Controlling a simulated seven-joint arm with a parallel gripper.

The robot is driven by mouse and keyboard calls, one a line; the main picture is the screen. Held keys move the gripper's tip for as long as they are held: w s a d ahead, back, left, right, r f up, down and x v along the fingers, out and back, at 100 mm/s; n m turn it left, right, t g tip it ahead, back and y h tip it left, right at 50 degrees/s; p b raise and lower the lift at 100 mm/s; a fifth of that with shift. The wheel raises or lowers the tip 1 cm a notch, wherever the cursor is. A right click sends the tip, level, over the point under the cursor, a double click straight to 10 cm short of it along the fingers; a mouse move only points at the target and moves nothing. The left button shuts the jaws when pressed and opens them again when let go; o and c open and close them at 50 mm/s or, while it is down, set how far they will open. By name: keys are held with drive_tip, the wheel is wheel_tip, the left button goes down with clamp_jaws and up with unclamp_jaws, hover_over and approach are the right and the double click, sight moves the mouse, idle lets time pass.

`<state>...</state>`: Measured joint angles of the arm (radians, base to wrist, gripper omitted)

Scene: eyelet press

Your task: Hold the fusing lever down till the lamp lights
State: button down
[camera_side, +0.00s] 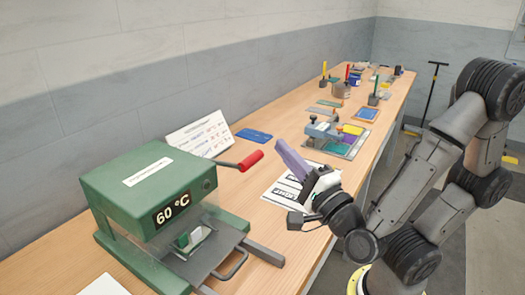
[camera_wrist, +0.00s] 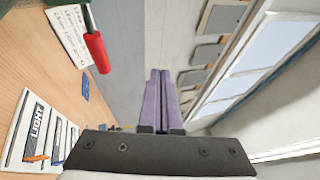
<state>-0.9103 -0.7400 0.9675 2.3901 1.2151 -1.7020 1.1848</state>
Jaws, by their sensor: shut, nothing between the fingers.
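A green press (camera_side: 140,205) with a "60 °C" label stands at the near left in the side view. Its lever has a red grip (camera_side: 251,160) that sticks out to the right from the press's upper side, roughly level. The red grip also shows at the upper left of the wrist view (camera_wrist: 97,52). My gripper (camera_side: 281,146) has purple fingers, shut and empty, to the right of the red grip and apart from it. The fingers point away in the middle of the wrist view (camera_wrist: 160,75). I cannot make out a lit lamp.
A metal tray (camera_side: 225,252) with a handle projects from the press's front. A printed sheet (camera_side: 283,190) lies below my gripper. Several tools stand farther along the bench.

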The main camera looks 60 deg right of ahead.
wheel_tip(320, 180, up, 13)
drive_tip(key=w+a+r+n+g+y, duration=0.1)
drive_tip(key=w+a+r+n+y, duration=0.2)
drive_tip(key=n+y, duration=0.45)
drive_tip(key=w+a+r+n+g+y, duration=0.15)
drive_tip(key=w+n+y, duration=0.3)
drive_tip(key=n, duration=0.65)
drive_tip(key=s+d+f+n+g+h, duration=0.3)
drive_tip(key=s+d+f+n+g, duration=0.3)
drive_tip(key=d, duration=0.3)
drive_tip(key=w+f, duration=0.3)
drive_tip(key=f, duration=0.4)
drive_tip(key=w+f+g, duration=0.1)
drive_tip(key=w+f, duration=0.3)
drive_tip(key=f, duration=0.3)
drive_tip(key=shift+a+f, duration=0.2)
drive_tip(key=shift+f, duration=0.15)
